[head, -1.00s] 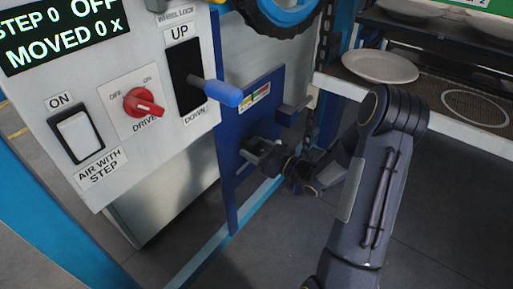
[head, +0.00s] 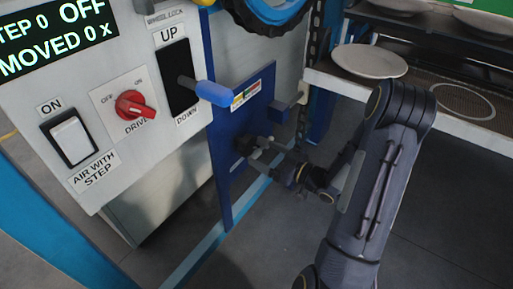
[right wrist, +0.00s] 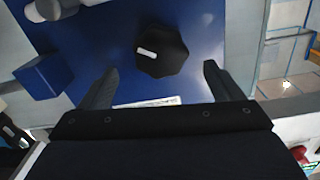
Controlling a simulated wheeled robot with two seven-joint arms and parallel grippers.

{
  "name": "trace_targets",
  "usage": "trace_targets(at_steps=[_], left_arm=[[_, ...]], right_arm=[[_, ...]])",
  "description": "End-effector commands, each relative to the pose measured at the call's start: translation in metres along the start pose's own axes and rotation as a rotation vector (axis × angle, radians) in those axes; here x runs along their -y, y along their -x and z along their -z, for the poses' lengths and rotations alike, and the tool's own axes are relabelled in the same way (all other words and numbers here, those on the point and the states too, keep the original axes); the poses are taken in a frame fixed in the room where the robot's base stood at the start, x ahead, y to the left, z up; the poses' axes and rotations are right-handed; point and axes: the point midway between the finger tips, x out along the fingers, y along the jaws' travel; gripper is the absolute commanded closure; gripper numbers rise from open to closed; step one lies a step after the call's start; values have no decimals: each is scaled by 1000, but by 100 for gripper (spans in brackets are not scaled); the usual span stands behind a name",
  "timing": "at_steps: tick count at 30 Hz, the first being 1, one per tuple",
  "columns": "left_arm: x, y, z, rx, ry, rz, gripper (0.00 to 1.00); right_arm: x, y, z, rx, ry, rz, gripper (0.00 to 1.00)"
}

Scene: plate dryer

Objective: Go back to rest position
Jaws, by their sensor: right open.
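My right gripper (head: 258,150) is open beside the blue panel (head: 228,185) below the control box, with its arm coming in from the right. In the right wrist view its two fingers stand wide apart (right wrist: 162,84). A black faceted knob with a white mark (right wrist: 163,50) lies on the blue panel ahead, in line with the gap between the fingers. The knob also shows dark at the fingertips in the head view (head: 242,144). The fingers hold nothing. My left gripper is in neither view.
The control box carries a red drive knob (head: 133,105), a white rocker switch (head: 70,139) and a blue-handled lever (head: 214,92) jutting out above my gripper. A rack with white plates (head: 369,61) stands at the right. Open floor (head: 440,210) lies below the rack.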

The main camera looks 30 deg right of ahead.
Motion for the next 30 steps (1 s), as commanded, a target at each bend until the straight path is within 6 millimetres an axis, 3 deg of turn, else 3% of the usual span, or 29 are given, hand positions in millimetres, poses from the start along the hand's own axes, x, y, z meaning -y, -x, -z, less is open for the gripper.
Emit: trace_targets(at_steps=[6, 22, 26, 30], left_arm=[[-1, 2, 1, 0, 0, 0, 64], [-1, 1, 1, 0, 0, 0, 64], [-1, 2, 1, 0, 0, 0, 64], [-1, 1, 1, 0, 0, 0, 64]], right_arm=[[1, 11, 0, 0, -1, 1, 14], [0, 9, 3, 9, 10, -10, 14], [-8, 0, 18, 87, 70, -94, 14], [-18, -3, 48, 235, 125, -278, 14]])
